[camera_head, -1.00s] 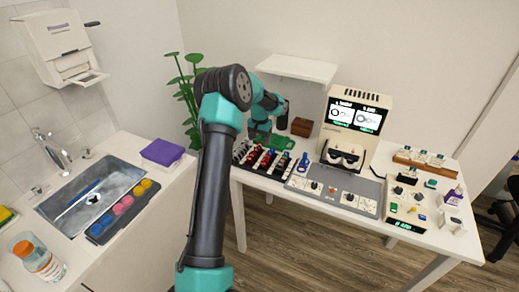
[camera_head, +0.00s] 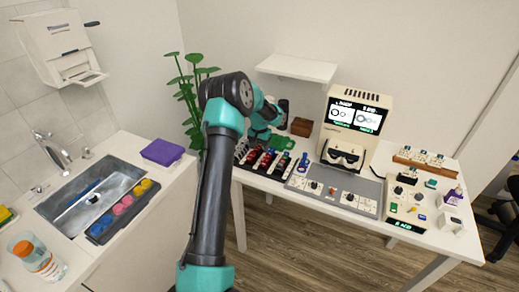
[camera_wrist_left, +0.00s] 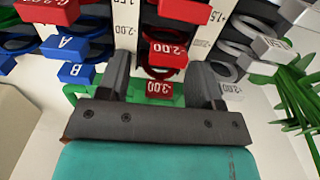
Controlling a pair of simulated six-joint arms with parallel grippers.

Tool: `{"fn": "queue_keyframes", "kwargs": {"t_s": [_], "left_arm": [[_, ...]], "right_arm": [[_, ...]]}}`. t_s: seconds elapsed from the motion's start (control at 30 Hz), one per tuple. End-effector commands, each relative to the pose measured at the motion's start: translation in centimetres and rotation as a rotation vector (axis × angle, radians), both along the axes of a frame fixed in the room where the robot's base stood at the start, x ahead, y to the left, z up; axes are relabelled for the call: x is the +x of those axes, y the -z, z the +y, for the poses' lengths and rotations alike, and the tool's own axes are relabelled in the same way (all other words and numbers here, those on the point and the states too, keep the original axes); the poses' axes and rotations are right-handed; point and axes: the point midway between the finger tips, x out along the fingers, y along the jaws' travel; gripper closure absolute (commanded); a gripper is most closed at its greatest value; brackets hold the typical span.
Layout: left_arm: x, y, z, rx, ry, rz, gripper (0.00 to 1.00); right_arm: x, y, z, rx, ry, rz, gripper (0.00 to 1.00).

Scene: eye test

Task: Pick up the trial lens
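Trial lenses with red, blue and grey tabs stand in rows in a dark rack (camera_head: 266,163) at the left end of the white table. In the left wrist view, my left gripper (camera_wrist_left: 160,80) is open above the rack. A red-tabbed trial lens (camera_wrist_left: 168,54) marked 2.00 and another red tab (camera_wrist_left: 159,90) marked 3.00 show between its fingers, with gaps at both sides. Blue tabs lie to the left and grey ones to the right. In the head view, my left gripper is mostly hidden behind its own arm links. My right gripper is not in view.
A green tray (camera_head: 281,143) lies behind the rack. A grey mat (camera_head: 340,186), a cream vision tester (camera_head: 350,130) and a control box (camera_head: 416,212) stand to the right. A brown box (camera_head: 302,127) and a plant (camera_head: 187,90) are behind; a shelf (camera_head: 297,68) hangs above.

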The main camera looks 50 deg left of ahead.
Motion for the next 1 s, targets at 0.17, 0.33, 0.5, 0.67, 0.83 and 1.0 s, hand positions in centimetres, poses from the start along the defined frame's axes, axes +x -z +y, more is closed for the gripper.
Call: {"fn": "queue_keyframes", "kwargs": {"t_s": [0.17,0.33,0.5,0.67,0.83,1.0], "left_arm": [[0.0,0.0,0.0,0.000,0.000,0.000,0.58],[0.0,0.0,0.0,0.000,0.000,0.000,0.74],[0.0,0.0,0.0,0.000,0.000,0.000,0.86],[0.0,-0.1,0.0,0.000,0.000,0.000,0.87],[0.1,-1.1,0.0,0.001,0.000,-0.003,0.87],[0.1,-3.6,0.0,0.002,-0.001,-0.005,0.87]], "right_arm": [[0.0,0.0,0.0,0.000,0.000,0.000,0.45],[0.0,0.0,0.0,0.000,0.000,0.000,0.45],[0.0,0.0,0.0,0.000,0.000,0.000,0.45],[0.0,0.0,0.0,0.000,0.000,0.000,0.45],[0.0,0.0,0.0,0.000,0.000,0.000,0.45],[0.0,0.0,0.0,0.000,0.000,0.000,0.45]]}}
